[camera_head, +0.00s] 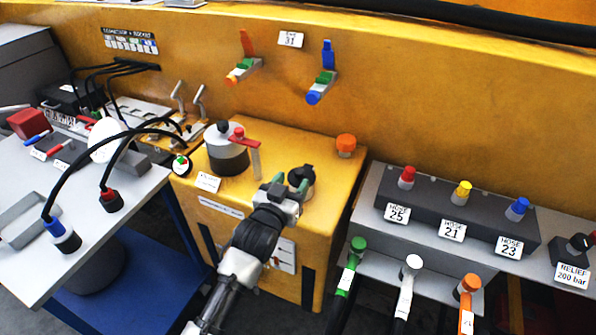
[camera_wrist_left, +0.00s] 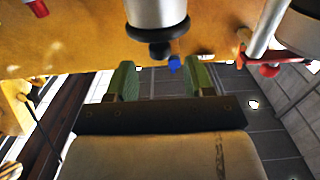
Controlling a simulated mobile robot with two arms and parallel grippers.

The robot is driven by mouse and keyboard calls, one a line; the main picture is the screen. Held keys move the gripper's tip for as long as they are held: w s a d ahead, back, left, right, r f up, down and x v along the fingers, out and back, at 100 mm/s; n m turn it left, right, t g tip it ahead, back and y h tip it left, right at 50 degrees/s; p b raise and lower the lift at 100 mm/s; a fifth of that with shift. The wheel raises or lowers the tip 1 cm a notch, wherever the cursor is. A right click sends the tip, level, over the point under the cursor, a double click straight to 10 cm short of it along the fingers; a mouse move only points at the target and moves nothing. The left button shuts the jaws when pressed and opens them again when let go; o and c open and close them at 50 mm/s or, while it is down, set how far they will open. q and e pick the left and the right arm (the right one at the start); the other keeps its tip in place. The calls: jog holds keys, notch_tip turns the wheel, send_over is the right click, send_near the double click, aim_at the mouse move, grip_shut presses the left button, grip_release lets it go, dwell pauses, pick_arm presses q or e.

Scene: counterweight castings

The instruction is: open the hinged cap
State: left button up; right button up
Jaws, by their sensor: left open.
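The cap that looks like the hinged one is a black round cap (camera_head: 302,175) on a short grey neck, on top of the yellow cabinet (camera_head: 325,200). My left gripper (camera_head: 286,185) is open, with green finger pads, just in front of and beside this cap. In the left wrist view the black cap (camera_wrist_left: 152,34) shows on a silver cylinder (camera_wrist_left: 156,9). My right gripper is not visible.
An orange knob (camera_head: 346,143) is behind to the right. A hose block (camera_head: 440,208) is at right, a grey bench (camera_head: 120,205) at left.

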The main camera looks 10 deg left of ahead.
aim_at(297, 175)
pick_arm(q)
jog(key=shift+x, duration=1.95)
jog(key=shift+c, duration=0.2)
grip_shut()
